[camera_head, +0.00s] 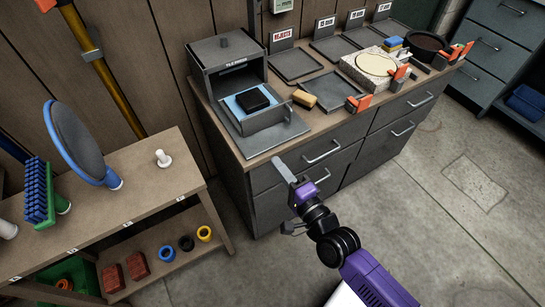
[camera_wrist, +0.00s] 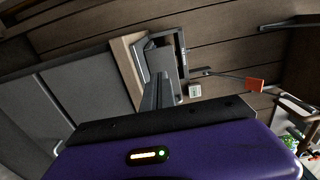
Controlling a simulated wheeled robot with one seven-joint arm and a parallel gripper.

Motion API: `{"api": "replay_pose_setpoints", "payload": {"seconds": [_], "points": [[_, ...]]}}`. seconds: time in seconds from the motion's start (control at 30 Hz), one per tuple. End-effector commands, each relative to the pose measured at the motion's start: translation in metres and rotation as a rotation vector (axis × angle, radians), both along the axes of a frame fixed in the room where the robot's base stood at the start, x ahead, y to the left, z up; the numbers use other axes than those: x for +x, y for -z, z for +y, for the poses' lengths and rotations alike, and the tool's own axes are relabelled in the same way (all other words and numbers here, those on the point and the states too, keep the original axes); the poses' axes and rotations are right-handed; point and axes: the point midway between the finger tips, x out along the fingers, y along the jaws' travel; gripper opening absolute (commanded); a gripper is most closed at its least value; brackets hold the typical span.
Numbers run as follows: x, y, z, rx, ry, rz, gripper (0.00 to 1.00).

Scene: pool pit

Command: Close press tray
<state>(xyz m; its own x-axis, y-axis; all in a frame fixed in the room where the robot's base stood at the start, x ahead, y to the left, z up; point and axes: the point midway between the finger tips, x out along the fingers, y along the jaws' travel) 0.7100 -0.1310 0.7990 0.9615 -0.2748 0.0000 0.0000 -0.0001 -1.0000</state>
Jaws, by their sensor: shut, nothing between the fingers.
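The tile press (camera_head: 225,62) is a dark grey box at the left end of the counter. Its tray (camera_head: 268,117) is pulled out toward the front, with a blue pad (camera_head: 233,106) and a black tile (camera_head: 254,98) in it. My gripper (camera_head: 278,163) is shut and empty, in front of the cabinet and below the tray's front, apart from the tray. In the wrist view, the shut fingers (camera_wrist: 157,88) point toward the press (camera_wrist: 163,62), which is seen sideways and partly hidden by them.
A tan block (camera_head: 304,98) lies beside the tray. The counter (camera_head: 262,146) carries several flat trays and orange clamps farther right. A wooden shelf unit (camera_head: 135,200) stands at the left. The floor (camera_head: 440,215) at right is clear.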

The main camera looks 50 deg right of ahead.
Motion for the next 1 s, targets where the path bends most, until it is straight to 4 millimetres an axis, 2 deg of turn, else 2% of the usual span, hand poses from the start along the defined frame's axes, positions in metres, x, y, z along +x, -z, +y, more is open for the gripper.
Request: {"api": "replay_pose_setpoints", "payload": {"seconds": [0.07,0.17,0.3,0.47,0.57,0.77,1.0], "points": [[-0.005,-0.001,0.0,0.0,0.004,0.001,0.0],[-0.012,-0.014,-0.014,0.001,0.041,-0.001,0.0],[-0.03,-0.049,-0.052,-0.003,0.142,0.016,0.0],[-0.05,-0.068,-0.083,0.028,0.217,0.117,0.0],[-0.06,-0.066,-0.09,0.061,0.234,0.194,0.0],[-0.061,-0.041,-0.08,0.109,0.2,0.294,0.0],[-0.044,-0.033,-0.087,0.12,0.195,0.303,0.0]]}}
